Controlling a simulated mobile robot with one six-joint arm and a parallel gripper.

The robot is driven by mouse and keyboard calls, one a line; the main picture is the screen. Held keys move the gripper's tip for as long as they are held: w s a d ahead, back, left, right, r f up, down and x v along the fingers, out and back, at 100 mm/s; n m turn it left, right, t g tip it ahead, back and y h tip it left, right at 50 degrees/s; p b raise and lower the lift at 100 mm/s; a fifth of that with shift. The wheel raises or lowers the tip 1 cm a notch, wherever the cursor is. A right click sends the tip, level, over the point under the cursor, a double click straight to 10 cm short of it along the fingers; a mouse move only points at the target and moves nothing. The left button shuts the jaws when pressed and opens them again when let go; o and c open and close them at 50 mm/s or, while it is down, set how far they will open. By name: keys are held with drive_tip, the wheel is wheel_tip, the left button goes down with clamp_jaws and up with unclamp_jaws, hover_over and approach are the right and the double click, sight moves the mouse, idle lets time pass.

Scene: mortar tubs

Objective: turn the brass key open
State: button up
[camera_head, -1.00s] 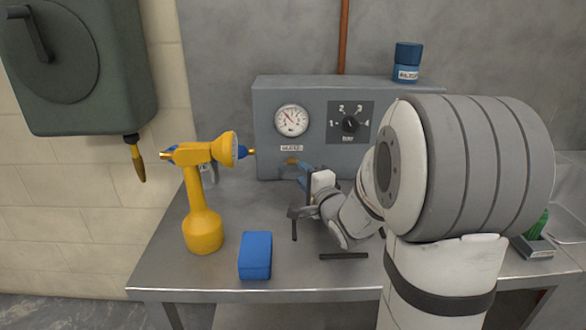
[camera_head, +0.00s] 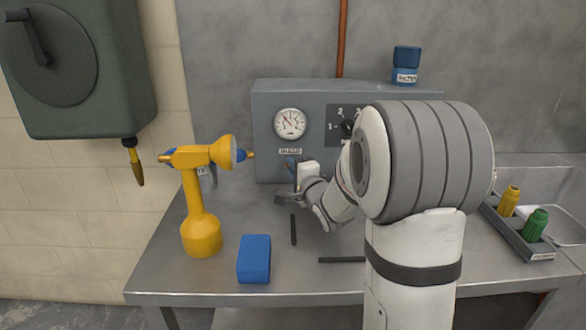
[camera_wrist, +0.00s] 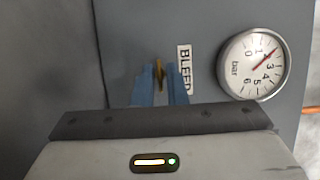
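The brass key (camera_wrist: 158,72) sticks out of the grey panel box beside the label BLEED (camera_wrist: 184,70). In the wrist view it shows edge-on, between the two blue fingertips of my gripper (camera_wrist: 160,90). A narrow gap seems to show on either side of the key, so the fingers look open around it; contact is not visible. In the head view my gripper (camera_head: 292,168) is at the front of the box (camera_head: 266,110), just under the label, and it hides the key. The pressure gauge (camera_wrist: 252,64) has its red needle near 2.
A blue block (camera_head: 254,258) and dark bars (camera_head: 341,260) lie on the metal bench. A tray (camera_head: 510,232) with yellow and green items is at right. A blue container (camera_head: 405,66) stands on the box.

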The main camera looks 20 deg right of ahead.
clamp_jaws()
